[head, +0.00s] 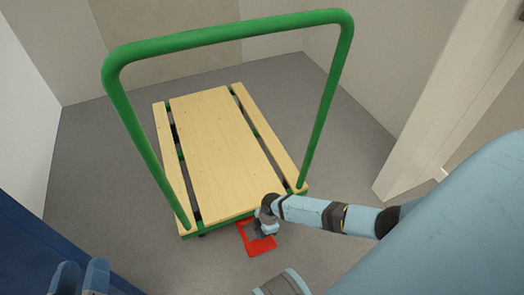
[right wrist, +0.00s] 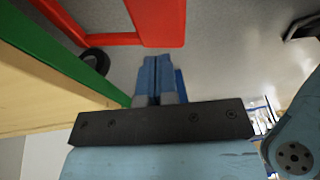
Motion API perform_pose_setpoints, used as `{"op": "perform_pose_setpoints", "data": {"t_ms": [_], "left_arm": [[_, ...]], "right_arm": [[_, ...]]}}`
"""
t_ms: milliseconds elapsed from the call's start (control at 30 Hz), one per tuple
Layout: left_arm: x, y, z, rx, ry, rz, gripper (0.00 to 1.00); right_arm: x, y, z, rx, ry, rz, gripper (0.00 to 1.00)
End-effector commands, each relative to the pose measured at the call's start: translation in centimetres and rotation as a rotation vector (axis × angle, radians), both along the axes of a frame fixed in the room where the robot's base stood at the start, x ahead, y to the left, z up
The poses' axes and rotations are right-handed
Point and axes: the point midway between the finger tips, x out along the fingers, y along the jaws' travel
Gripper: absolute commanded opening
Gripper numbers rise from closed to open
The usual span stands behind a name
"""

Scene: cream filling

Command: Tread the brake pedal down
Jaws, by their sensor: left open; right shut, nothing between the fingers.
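The red brake pedal (head: 262,247) sticks out low at the near end of the green-framed cart (head: 215,130). It also shows at the top of the right wrist view (right wrist: 158,22). My right gripper (head: 264,222) is over the pedal by the cart's near edge. In the wrist view its blue fingers (right wrist: 158,75) are shut together and empty, with tips close to the pedal. I cannot tell whether they touch it. My left gripper (head: 82,275) is open and empty at the bottom left, away from the cart.
The cart's green push handle (head: 225,32) arches over its wooden deck. A dark wheel (right wrist: 96,62) sits beside the pedal. Pale walls enclose the back and left, and a white post (head: 432,105) stands at the right. Grey floor (head: 345,165) around the cart is clear.

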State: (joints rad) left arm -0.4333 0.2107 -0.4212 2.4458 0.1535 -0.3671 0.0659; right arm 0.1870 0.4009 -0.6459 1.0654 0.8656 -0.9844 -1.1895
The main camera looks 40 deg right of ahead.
Motion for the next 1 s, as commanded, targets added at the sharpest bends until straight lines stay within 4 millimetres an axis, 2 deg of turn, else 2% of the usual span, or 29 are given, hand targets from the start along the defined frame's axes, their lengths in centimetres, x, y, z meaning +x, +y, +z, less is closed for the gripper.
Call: {"op": "perform_pose_setpoints", "data": {"t_ms": [33,100,300,1000], "left_arm": [[0.0,0.0,-1.2,0.011,0.017,-0.006,0.48],[0.0,-0.1,-2.0,0.025,0.042,-0.015,0.48],[0.0,-0.2,-3.5,0.052,0.092,-0.034,0.48],[-0.1,-0.3,-4.1,0.062,0.111,-0.041,0.48]], "right_arm": [[0.0,0.4,-1.4,0.001,0.001,0.0,0.0],[-0.3,0.4,-2.6,0.0,0.0,0.0,0.0],[-0.9,0.5,-4.5,0.0,0.0,0.0,0.0],[-1.5,0.6,-5.4,-0.011,-0.041,0.001,0.0]]}}
